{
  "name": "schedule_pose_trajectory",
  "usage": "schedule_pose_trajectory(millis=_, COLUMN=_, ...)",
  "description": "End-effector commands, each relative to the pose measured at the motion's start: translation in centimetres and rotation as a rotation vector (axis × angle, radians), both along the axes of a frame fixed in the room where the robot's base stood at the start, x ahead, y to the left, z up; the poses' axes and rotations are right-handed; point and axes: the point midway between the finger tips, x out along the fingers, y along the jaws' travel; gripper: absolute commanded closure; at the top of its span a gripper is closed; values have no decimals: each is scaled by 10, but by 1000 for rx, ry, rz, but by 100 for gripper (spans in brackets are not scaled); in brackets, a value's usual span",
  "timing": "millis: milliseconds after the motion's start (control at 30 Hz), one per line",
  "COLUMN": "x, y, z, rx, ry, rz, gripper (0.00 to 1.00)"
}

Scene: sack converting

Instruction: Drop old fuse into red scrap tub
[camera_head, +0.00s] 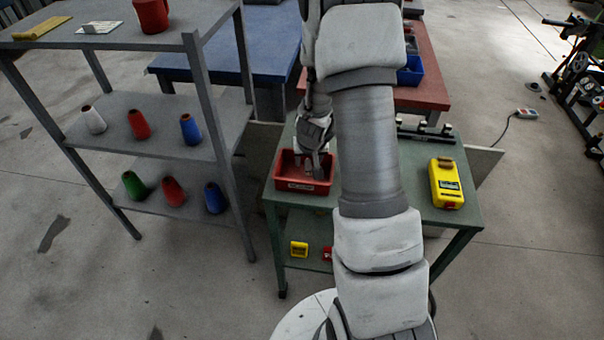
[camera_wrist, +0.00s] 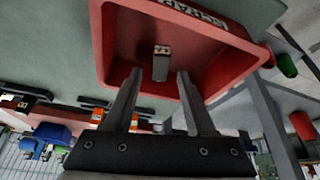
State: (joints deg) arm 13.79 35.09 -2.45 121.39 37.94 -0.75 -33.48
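The red scrap tub (camera_head: 300,187) stands on the left part of the green table in the head view, with a label on its front wall. It also fills the upper middle of the wrist view (camera_wrist: 222,72). The old fuse (camera_wrist: 160,66), a small greyish piece with a pale metal end, shows within the tub's outline; I cannot tell whether it rests on the floor. My gripper (camera_wrist: 160,77) is open over the tub, its two fingers apart with a gap on each side of the fuse. In the head view my gripper (camera_head: 318,163) is low at the tub, partly hidden by my arm.
A yellow meter (camera_head: 446,186) lies on the right of the green table (camera_head: 420,205). A dark holder strip (camera_head: 424,130) runs along its back edge. A grey shelf rack (camera_head: 165,125) with coloured cones stands at left. A blue bin (camera_head: 411,74) sits on the red table behind.

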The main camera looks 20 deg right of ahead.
Motion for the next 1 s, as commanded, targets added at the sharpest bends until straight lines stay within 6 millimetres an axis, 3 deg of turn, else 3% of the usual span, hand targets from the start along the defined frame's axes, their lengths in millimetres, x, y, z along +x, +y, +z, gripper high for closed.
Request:
schedule_pose_trajectory(millis=300, x=-1, y=0, z=1, rx=0, ry=0, rz=0, gripper=41)
schedule_pose_trajectory(millis=467, x=-5, y=2, z=15, rx=-2, ry=-1, rz=1, gripper=41)
schedule_pose_trajectory(millis=1000, x=-50, y=20, z=126, rx=-1, ry=-2, rz=3, gripper=41)
